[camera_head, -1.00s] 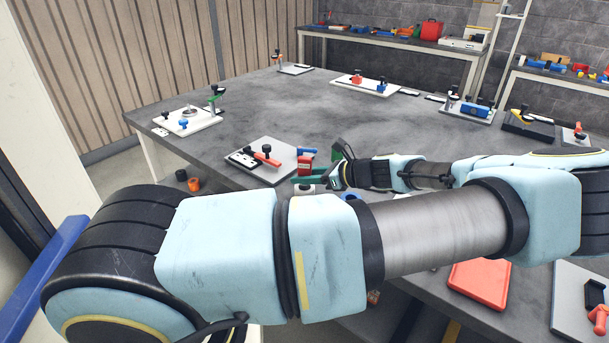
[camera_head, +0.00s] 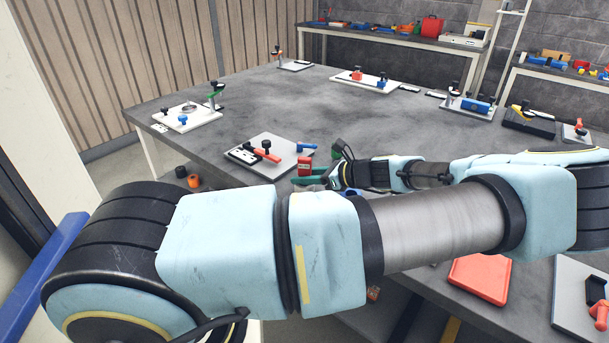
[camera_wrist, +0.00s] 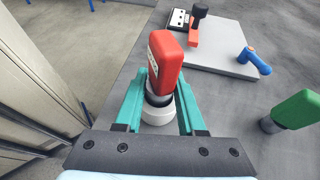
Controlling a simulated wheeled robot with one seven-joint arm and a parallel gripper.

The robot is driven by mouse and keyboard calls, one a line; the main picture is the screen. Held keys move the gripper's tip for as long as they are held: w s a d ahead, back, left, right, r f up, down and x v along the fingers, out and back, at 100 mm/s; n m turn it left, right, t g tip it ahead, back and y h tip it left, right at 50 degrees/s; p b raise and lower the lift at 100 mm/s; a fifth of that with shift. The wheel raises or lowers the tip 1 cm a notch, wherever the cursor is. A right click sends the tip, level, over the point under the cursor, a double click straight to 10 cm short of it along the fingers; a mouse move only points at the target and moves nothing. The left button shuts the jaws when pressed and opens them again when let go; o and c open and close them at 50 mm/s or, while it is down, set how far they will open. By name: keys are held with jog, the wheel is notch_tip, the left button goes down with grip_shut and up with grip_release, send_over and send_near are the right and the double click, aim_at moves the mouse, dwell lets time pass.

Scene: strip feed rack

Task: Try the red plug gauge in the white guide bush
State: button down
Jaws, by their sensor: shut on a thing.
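The red plug gauge (camera_wrist: 166,62) stands between the teal fingers of my gripper (camera_wrist: 163,92) in the wrist view, its block-shaped red handle upward. My gripper is shut on it. A dark and grey collar shows below the handle. The white guide bush (camera_wrist: 157,114) shows directly under the collar. Whether the plug's tip is inside the bush or just above it is hidden. In the head view the red gauge (camera_head: 305,166) shows at the near edge of the table, beside the teal fingers (camera_head: 309,180); my arm covers the bush there.
A light plate (camera_wrist: 222,48) with a red lever, a black knob and a blue handle (camera_wrist: 256,62) lies just beyond. A green-handled piece (camera_wrist: 297,110) stands to the right. The table edge and floor are close on the left. The middle of the grey table (camera_head: 290,105) is clear.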

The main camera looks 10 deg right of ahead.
jog(key=shift+f, duration=0.1)
jog(key=shift+c, duration=2.1)
grip_release()
jog(key=b+v, duration=0.3)
jog(key=v, duration=0.6)
jog(key=shift+s+d, duration=0.1)
jog(key=shift+d, duration=0.1)
jog(key=shift+s+d+r+b, duration=0.3)
jog(key=shift+s+d+r, duration=0.1)
jog(key=shift+s+d, duration=0.1)
